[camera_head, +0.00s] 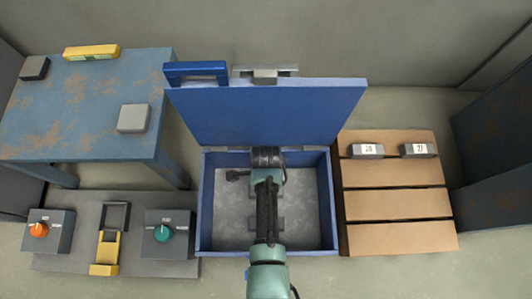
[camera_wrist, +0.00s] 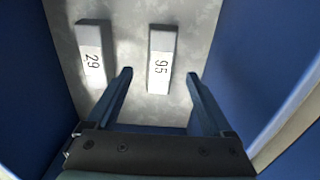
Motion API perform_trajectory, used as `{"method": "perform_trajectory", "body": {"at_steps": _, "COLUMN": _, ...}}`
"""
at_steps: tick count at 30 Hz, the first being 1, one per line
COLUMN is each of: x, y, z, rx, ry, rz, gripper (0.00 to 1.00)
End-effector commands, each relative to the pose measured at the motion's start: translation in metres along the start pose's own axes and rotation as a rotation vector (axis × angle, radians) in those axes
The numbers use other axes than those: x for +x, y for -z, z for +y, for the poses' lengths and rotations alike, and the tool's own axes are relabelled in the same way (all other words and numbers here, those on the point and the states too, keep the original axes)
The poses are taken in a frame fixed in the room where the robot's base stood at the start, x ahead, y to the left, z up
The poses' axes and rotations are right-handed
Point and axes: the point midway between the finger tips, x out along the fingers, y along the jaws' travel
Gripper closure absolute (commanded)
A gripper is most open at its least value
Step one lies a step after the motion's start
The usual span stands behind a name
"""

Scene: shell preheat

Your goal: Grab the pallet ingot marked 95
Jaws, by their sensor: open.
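The ingot marked 95 (camera_wrist: 162,46) is a pale grey block lying on a grey metal floor between blue walls in the wrist view. My gripper (camera_wrist: 160,77) is open. In that view its two fingertips appear on either side of the near end of ingot 95, with a gap to each side and nothing held. I cannot tell how high the fingers are above it. A second ingot marked 29 (camera_wrist: 89,42) lies to the left. In the head view my arm reaches over the open blue box (camera_head: 206,205) and hides the fingertips and much of the box floor.
The box's blue lid (camera_head: 262,115) stands open at the back. A wooden pallet (camera_head: 395,205) on the right carries two ingots (camera_head: 367,150) (camera_head: 417,150). A worn blue table (camera_head: 85,110) stands at left, with a control panel (camera_head: 90,215) in front.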

Motion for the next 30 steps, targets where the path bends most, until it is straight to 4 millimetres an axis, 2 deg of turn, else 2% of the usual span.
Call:
{"method": "perform_trajectory", "body": {"at_steps": 1, "x": 0.012, "y": 0.0, "z": 0.0, "rx": 0.001, "ry": 0.0, "rz": 0.0, "gripper": 0.14}}
{"method": "perform_trajectory", "body": {"at_steps": 7, "x": 0.036, "y": 0.0, "z": -0.001, "rx": 0.0, "ry": 0.0, "rz": 0.0, "gripper": 0.14}}
{"method": "perform_trajectory", "body": {"at_steps": 17, "x": 0.038, "y": 0.0, "z": -0.001, "rx": -0.001, "ry": 0.001, "rz": 0.0, "gripper": 0.14}}
{"method": "perform_trajectory", "body": {"at_steps": 30, "x": 0.038, "y": 0.0, "z": -0.001, "rx": -0.001, "ry": 0.0, "rz": 0.0, "gripper": 0.93}}
